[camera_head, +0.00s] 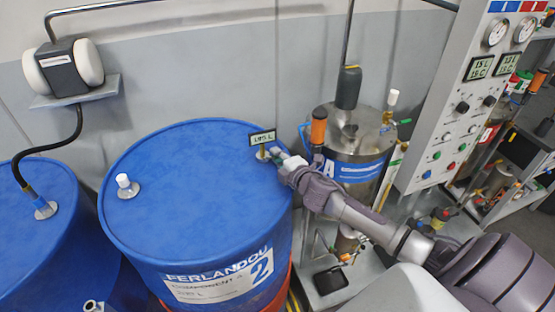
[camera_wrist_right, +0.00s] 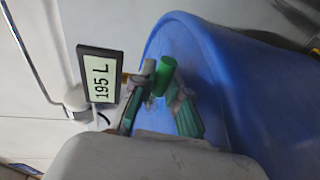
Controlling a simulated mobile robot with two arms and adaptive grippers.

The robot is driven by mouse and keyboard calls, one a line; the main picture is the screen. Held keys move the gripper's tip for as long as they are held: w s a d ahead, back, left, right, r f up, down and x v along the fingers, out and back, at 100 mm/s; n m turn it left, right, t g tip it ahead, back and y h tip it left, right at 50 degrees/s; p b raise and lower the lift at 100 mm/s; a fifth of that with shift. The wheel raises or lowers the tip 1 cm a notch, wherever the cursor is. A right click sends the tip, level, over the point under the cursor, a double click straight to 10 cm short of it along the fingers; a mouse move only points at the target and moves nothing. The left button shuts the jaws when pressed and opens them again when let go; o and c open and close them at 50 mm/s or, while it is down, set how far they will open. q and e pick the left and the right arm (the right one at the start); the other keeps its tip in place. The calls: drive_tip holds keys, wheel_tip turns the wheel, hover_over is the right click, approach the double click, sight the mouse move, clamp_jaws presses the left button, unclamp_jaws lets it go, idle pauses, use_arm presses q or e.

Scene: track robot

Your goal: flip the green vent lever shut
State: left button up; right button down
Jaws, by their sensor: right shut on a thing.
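The green vent lever (camera_wrist_right: 164,72) shows in the right wrist view as a short green cylinder on top of the blue drum (camera_head: 190,175), beside a grey fitting. My right gripper (camera_head: 279,159) reaches in from the right over the drum's far right rim, next to the level display (camera_head: 262,138). In the wrist view my right gripper (camera_wrist_right: 159,98) has its green-padded fingers on either side of the lever's base and is shut on it. The exact contact is partly hidden by the fingers. In the head view the gripper hides the lever. My left gripper is not in view.
The display (camera_wrist_right: 100,78) reads 195 L. A white cap (camera_head: 125,185) stands on the drum's left. A second blue drum (camera_head: 35,240) is at left. A steel tank (camera_head: 352,150) with an orange-handled part (camera_head: 318,128) stands close behind my right arm; a control panel (camera_head: 475,100) is beyond.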

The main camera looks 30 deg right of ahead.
drive_tip(key=c, duration=1.4)
unclamp_jaws()
drive_tip(key=s, duration=0.4)
drive_tip(key=s+r, duration=0.1)
drive_tip(key=s, duration=0.2)
drive_tip(key=s+r, duration=0.1)
drive_tip(key=s, duration=0.3)
drive_tip(key=shift+s+a+r, duration=0.1)
drive_tip(key=shift+s+a, duration=0.25)
